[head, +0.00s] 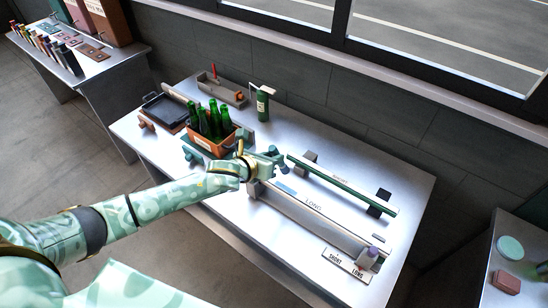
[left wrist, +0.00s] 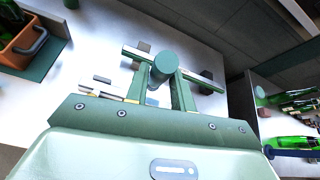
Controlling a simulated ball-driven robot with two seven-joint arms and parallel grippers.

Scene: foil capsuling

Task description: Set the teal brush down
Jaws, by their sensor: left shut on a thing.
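My left gripper (head: 268,160) is over the middle of the metal table (head: 225,235), to the right of the bottle crate. In the left wrist view its fingers (left wrist: 162,88) are shut on the teal brush (left wrist: 167,65), which shows as a round teal end with a cylinder below it. In the head view the teal brush (head: 272,151) shows only as a small teal shape at the fingertips. Its bristles cannot be made out, and I cannot tell whether it touches the table. My right gripper is not in view.
An orange crate (head: 212,147) of green bottles stands left of the gripper. A green-edged bar (head: 340,182) on dark blocks and a rail marked LONG (head: 313,208) lie to its right.

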